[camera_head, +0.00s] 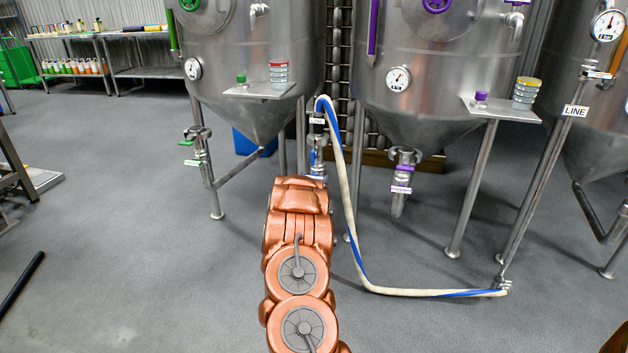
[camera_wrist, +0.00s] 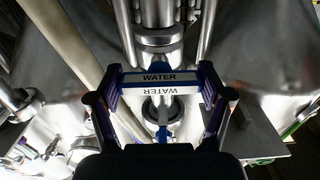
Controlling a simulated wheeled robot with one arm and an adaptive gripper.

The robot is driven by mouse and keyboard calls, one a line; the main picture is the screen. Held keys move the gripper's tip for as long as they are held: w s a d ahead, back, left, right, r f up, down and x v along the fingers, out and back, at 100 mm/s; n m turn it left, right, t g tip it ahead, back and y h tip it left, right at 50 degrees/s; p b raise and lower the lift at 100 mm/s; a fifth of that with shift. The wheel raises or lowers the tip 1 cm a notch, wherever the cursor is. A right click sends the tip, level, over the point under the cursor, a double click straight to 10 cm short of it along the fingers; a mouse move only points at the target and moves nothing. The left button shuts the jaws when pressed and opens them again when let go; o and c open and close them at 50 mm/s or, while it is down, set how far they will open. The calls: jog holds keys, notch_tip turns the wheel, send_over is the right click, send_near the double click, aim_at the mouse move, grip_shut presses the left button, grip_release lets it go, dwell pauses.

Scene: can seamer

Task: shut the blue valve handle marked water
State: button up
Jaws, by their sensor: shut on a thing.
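The blue valve handle (camera_wrist: 159,78) with a white WATER label spans the middle of the wrist view. It lies crosswise in front of a steel pipe fitting (camera_wrist: 158,38). In the head view my copper-coloured arm reaches to the water pipe (camera_head: 317,143) between two tanks. My gripper is hidden there behind the arm, and the handle cannot be made out clearly.
A cream and blue hose (camera_head: 354,235) hangs from the water pipe and runs along the floor to the LINE post (camera_head: 538,178). Steel tanks (camera_head: 244,60) (camera_head: 437,70) stand on both sides, with green and purple handles (camera_head: 403,168) below. Open grey floor lies left.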

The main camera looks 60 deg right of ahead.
dwell(0.3)
jog(key=o, duration=1.1)
jog(key=shift+v, duration=6.05)
jog(key=shift+r, duration=0.1)
